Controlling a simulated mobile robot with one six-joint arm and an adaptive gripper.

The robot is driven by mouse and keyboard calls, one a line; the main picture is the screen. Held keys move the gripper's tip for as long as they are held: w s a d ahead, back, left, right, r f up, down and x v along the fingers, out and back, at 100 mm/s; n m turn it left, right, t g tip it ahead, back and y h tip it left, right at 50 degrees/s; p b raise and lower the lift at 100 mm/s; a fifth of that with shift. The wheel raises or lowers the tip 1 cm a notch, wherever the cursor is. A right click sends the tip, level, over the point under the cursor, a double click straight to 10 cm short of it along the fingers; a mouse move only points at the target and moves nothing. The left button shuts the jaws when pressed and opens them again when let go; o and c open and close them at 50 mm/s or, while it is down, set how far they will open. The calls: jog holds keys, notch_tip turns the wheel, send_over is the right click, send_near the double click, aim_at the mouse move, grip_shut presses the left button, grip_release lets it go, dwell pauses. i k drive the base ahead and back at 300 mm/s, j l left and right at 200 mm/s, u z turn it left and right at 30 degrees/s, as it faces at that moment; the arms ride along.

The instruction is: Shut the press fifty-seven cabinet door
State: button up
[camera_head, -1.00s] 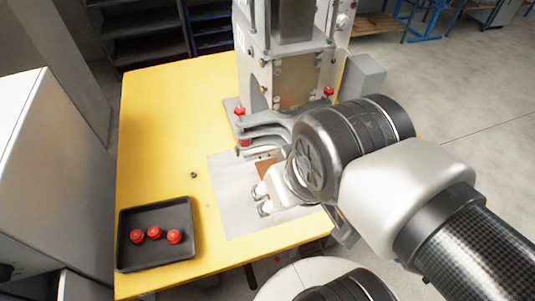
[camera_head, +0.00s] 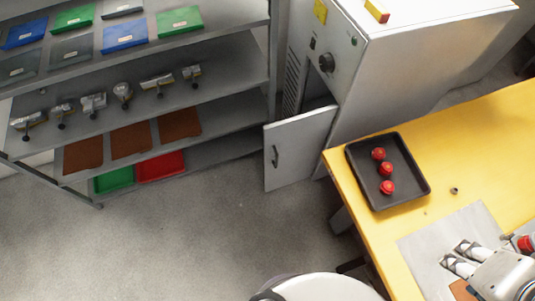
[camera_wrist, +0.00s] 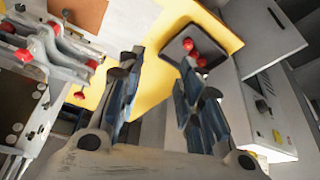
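The grey press cabinet (camera_head: 415,60) stands left of the yellow table in the head view. Its door (camera_head: 297,150) is swung open at the lower front, with a dark handle (camera_head: 275,156) on its face and a dark opening (camera_head: 317,97) behind it. In the wrist view the open door (camera_wrist: 262,40) shows at top right, above the cabinet's knob panel. My gripper (camera_head: 455,254) is over the table at lower right, well away from the door. In the wrist view its two fingers (camera_wrist: 161,60) are apart with nothing between them.
A black tray (camera_head: 417,193) with red knobs lies on the yellow table (camera_head: 490,125) between my gripper and the cabinet. A shelf rack (camera_head: 225,120) with bins and parts stands left of the door. The floor (camera_head: 180,235) before the door is clear.

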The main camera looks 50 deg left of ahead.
aim_at(293, 146)
jog(key=u, duration=1.65)
jog(key=i+j+u, duration=0.15)
jog(key=j, duration=0.25)
jog(key=i+j+u, duration=0.2)
jog(key=j, duration=0.15)
jog(key=i+j+u, duration=0.15)
jog(key=j, duration=0.2)
